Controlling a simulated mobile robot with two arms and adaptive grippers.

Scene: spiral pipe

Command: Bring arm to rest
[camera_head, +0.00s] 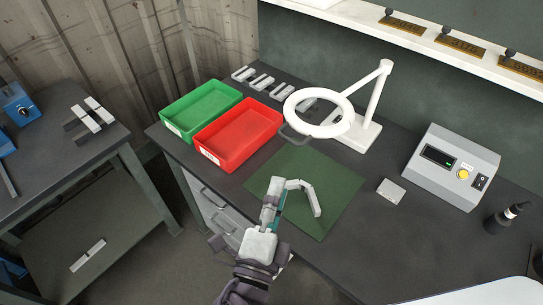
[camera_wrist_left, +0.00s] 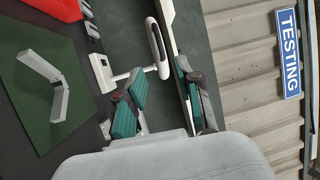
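My left gripper (camera_head: 276,192) is in the head view above the front part of the green mat (camera_head: 329,222). In the left wrist view its two teal-padded fingers (camera_wrist_left: 158,98) stand apart with nothing between them. A bent light-grey pipe piece (camera_head: 311,195) lies on the mat just to the right of the gripper, and the gripper partly overlaps its left end in the head view. It also shows in the left wrist view (camera_wrist_left: 57,102), lying on the mat clear of the fingers. My right gripper is not in view.
A green tray (camera_head: 178,131) and a red tray (camera_head: 211,160) stand at the left of the dark workbench. A ring magnifier lamp (camera_head: 341,115) stands behind the mat. A control box (camera_head: 428,173) and a small grey block (camera_head: 391,192) are on the right. Several grey brackets (camera_head: 262,82) lie at the back.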

